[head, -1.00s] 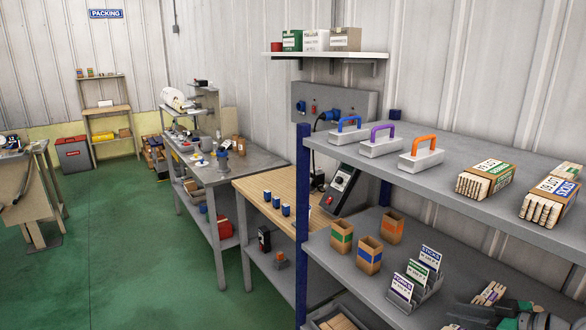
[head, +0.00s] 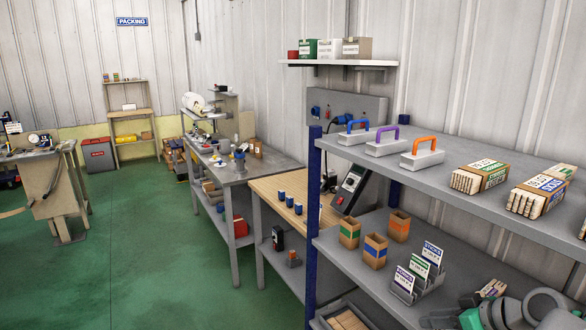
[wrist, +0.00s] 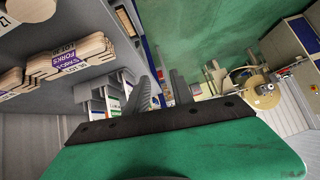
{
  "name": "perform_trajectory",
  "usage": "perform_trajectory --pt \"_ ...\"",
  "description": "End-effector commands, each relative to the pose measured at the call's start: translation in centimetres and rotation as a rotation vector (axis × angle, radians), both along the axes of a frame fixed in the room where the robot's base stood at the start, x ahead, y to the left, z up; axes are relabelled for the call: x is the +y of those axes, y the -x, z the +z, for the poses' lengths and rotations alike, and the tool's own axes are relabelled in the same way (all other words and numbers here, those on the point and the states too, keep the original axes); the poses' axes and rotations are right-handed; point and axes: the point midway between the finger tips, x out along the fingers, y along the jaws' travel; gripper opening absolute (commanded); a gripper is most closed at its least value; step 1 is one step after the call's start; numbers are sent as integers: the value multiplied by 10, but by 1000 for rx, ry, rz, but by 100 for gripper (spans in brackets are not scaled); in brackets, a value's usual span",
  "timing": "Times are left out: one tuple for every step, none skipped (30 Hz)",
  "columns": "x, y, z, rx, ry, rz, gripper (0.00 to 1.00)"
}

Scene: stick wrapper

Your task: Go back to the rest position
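My gripper (wrist: 163,80) shows in the wrist view, with two grey fingers apart from each other. Nothing is held between them; behind the gap are shelf edges and green floor. My green and grey arm shows at the bottom right of the head view, in front of the lower shelf; the fingertips cannot be made out there. Wrapped stick bundles (head: 480,177) lie on the upper grey shelf (head: 450,203). Some also show at the left of the wrist view (wrist: 75,62), apart from my fingers.
The lower shelf (head: 345,262) holds cardboard boxes (head: 375,251) and a card holder (head: 420,267). Three handled blocks (head: 386,146) stand on the upper shelf. A wooden-topped bench (head: 285,207) and a grey bench (head: 235,170) stand beyond. Green floor (head: 130,250) is clear at left.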

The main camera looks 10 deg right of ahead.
Motion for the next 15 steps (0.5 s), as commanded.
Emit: perform_trajectory --pt "18 -9 0 35 4 11 29" --pt "27 -14 -1 58 5 12 29" --pt "40 -19 -2 91 9 10 29" --pt "51 -22 -3 118 11 8 29" --pt "63 -26 -4 144 16 7 29" --pt "80 -29 -5 180 23 4 29" --pt "93 -31 -5 210 31 -1 29" --pt "109 -32 -6 241 40 -6 29" --pt "130 -31 -7 283 54 -16 29" --pt "148 -29 -9 316 67 -27 29" --pt "165 -26 -9 346 83 -40 29" --pt "187 -18 -10 385 104 -61 29" --pt "203 -11 -11 410 119 -81 29" --pt "217 -3 -12 433 135 -101 29" --pt "233 10 -13 457 153 -131 29"
